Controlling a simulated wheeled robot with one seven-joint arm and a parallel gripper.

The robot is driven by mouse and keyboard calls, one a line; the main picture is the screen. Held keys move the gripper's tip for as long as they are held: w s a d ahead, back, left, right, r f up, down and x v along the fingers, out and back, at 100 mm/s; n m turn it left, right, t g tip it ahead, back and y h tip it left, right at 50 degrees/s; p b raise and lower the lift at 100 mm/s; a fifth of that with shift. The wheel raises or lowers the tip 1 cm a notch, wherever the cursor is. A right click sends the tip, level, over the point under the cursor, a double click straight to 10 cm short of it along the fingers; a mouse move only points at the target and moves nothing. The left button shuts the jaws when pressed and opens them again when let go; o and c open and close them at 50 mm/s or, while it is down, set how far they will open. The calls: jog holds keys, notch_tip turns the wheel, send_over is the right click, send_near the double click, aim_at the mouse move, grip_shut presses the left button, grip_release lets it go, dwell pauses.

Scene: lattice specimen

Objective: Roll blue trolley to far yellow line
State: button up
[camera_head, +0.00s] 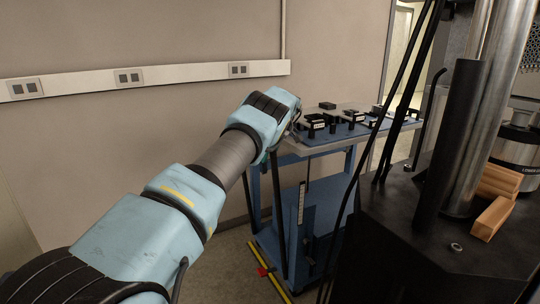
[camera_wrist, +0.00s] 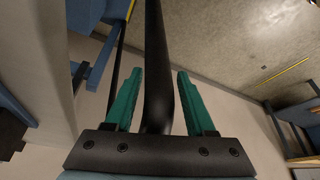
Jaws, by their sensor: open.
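The blue trolley (camera_head: 338,147) stands in the middle of the head view, with several black fixtures on its top. My arm reaches to its near left corner, where my gripper is mostly hidden behind my wrist. In the wrist view my gripper (camera_wrist: 160,73) is open, with a green finger on each side of a black bar, apparently the trolley's handle. Gaps show between bar and fingers. A yellow line (camera_head: 268,270) with a red patch runs on the floor by the trolley's near left foot. A yellow line (camera_wrist: 284,72) also shows on the floor in the wrist view; I cannot tell which line it is.
A large black machine (camera_head: 460,230) with metal columns and hanging black cables stands close at the right. Wooden blocks (camera_head: 493,205) lie on it. A wall with a socket rail (camera_head: 180,74) is behind. A doorway opens at the back right. Bare floor shows left of the trolley.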

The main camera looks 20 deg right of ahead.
jog(key=shift+o, duration=1.1)
jog(key=shift+r, duration=0.15)
